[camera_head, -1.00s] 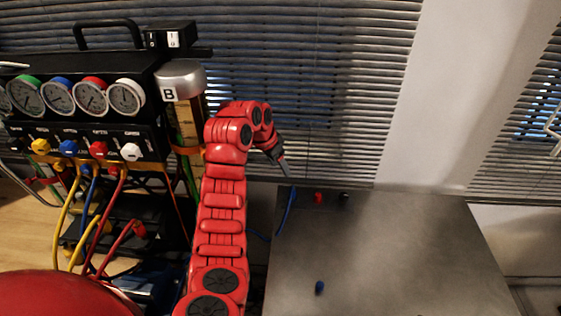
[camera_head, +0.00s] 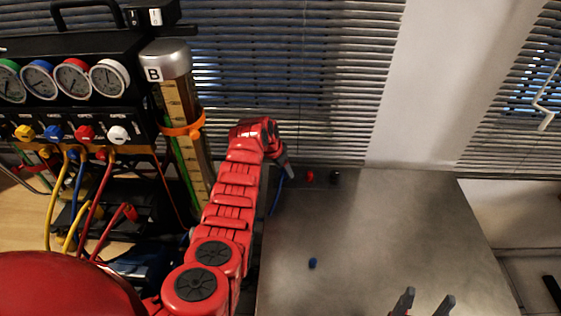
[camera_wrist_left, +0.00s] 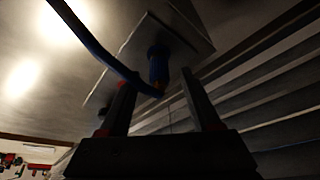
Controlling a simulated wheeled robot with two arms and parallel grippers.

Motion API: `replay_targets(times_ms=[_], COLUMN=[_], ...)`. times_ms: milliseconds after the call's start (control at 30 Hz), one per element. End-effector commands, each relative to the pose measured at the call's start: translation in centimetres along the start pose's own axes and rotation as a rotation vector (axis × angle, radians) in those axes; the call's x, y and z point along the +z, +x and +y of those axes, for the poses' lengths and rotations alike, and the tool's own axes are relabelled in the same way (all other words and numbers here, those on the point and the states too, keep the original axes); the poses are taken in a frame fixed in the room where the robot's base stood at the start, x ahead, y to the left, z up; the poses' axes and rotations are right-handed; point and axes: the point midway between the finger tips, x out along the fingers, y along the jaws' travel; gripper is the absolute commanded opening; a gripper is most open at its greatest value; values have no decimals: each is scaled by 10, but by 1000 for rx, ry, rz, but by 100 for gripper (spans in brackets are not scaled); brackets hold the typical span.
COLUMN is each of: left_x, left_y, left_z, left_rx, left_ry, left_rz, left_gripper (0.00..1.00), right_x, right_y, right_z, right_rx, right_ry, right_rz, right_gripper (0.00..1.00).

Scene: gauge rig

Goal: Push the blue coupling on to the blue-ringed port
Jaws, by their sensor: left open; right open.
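My left gripper (camera_head: 287,170) is at the far left corner of the grey table, beside a blue hose (camera_head: 277,196). In the left wrist view its two fingers (camera_wrist_left: 162,95) are apart. The blue coupling (camera_wrist_left: 158,66) shows just beyond and between the fingertips, with the blue hose (camera_wrist_left: 95,42) curving to it from the upper left. I cannot tell whether the fingers touch it. My right gripper (camera_head: 427,302) is open and empty at the bottom right, above the table. I cannot make out the blue-ringed port.
A small blue cap (camera_head: 312,263) lies on the table (camera_head: 390,225). A red cap (camera_head: 310,176) and a black cap (camera_head: 335,177) are near its far edge. The gauge rig (camera_head: 70,95) with hoses and a cylinder marked B (camera_head: 172,100) stands left.

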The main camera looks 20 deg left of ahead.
Motion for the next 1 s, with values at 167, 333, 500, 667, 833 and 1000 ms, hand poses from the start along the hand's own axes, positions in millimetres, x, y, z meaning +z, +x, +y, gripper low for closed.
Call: replay_targets(times_ms=[167, 333, 500, 667, 833, 1000], left_x=[0, 1, 1, 1, 1, 1], left_y=[9, 12, 12, 12, 12, 12], left_z=[0, 0, 0, 0, 0, 0], left_rx=[0, -2, -2, -2, -2, -2], left_ry=[0, 2, 2, 2, 2, 2], left_rz=[0, -2, -1, -1, -1, -1], left_gripper=[64, 64, 64, 48, 17, 0], right_x=[0, 0, 0, 0, 0, 0], right_y=[2, 2, 2, 2, 2, 2], right_z=[0, 0, 0, 0, 0, 0], right_rx=[0, 0, 0, 0, 0, 0], right_ry=[0, 0, 0, 0, 0, 0], right_rz=[0, 0, 0, 0, 0, 0], right_gripper=[64, 64, 64, 64, 64, 64])
